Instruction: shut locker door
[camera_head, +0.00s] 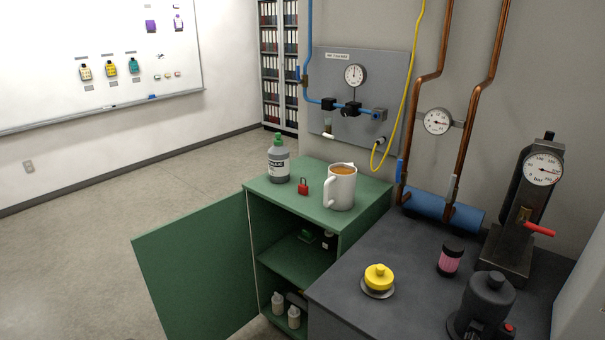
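The green locker (360,209) stands in the middle, against the wall beside a dark bench. Its green door (195,270) stands wide open, swung out to the left from a hinge on the locker's left front edge. Inside the locker is a shelf (290,260) with small items on it, and pale bottles (286,312) stand at the bottom. The lowest part of the door and locker is cut off by the picture's edge. Neither of my grippers is in view.
The dark bench (410,265) on the right holds a yellow-knobbed item (378,279), a pink-labelled jar (450,258) and a gauge stand (515,210). Open floor (90,250) lies left of the door.

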